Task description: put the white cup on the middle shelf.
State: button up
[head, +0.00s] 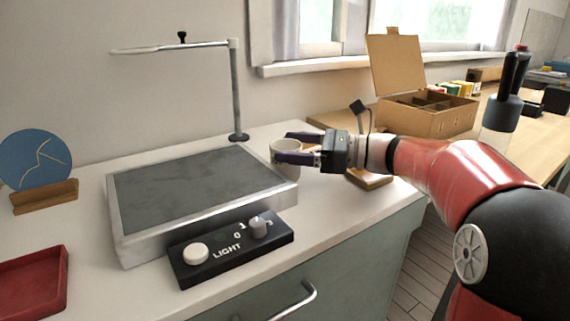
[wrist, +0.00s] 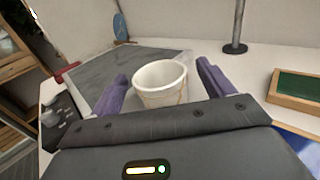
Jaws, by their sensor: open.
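The white cup (head: 285,152) stands upright at the right end of the grey-topped box on the white counter, partly hidden by my gripper in the head view. In the wrist view the cup (wrist: 160,84) sits between the two purple fingers, with a thin gold seam down its side. My gripper (head: 290,147) is open around the cup, one finger on each side. In the wrist view there is a gap between the cup and my gripper's right finger (wrist: 165,85); the left finger is close to it. The middle shelf cannot be made out for certain; wooden shelves (wrist: 18,75) show at the wrist view's left edge.
The grey-topped box (head: 200,185) has a light control panel (head: 232,250) in front. A metal stand (head: 236,95) rises behind it. A blue plate (head: 36,160) and red tray (head: 35,285) are left.

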aim_at(273, 145)
jog(key=a, duration=0.3)
jog(key=shift+w+a+f, duration=0.1)
jog(key=shift+w+a, duration=0.2)
jog(key=shift+w, duration=0.05)
jog(key=c, duration=1.3)
jog(key=shift+o, duration=0.2)
